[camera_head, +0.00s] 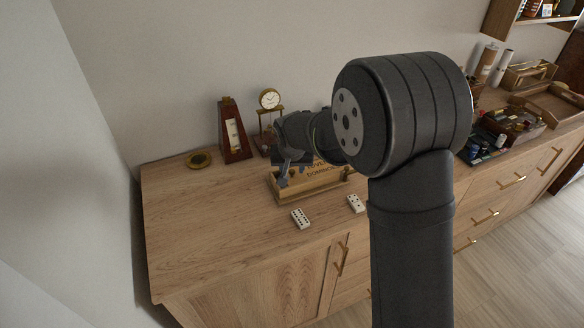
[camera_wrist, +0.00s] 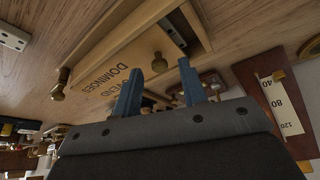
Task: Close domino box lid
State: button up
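The wooden domino box (camera_head: 277,196) stands on the cabinet top, partly hidden behind my arm. Its light wooden lid (camera_wrist: 115,65) carries dark lettering reading DOMINOES. In the wrist view a dark gap beside the lid shows part of the box open, with something bluish inside. A brass knob (camera_wrist: 58,92) is at one end and another brass knob (camera_wrist: 160,63) shows between my fingers. My gripper (camera_head: 283,168) is over the box's left end. In the wrist view its two blue fingers (camera_wrist: 160,88) are apart with nothing clearly held; contact with the knob cannot be told.
Two white dominoes (camera_head: 300,219) (camera_head: 355,203) lie in front of the box. Crowded trays (camera_head: 515,127) are to the right. The cabinet top's left front is clear.

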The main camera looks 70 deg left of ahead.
jog(key=shift+a+f, duration=0.1)
jog(key=shift+f, duration=0.1)
grip_shut()
jog(key=shift+s, duration=1.4)
grip_release()
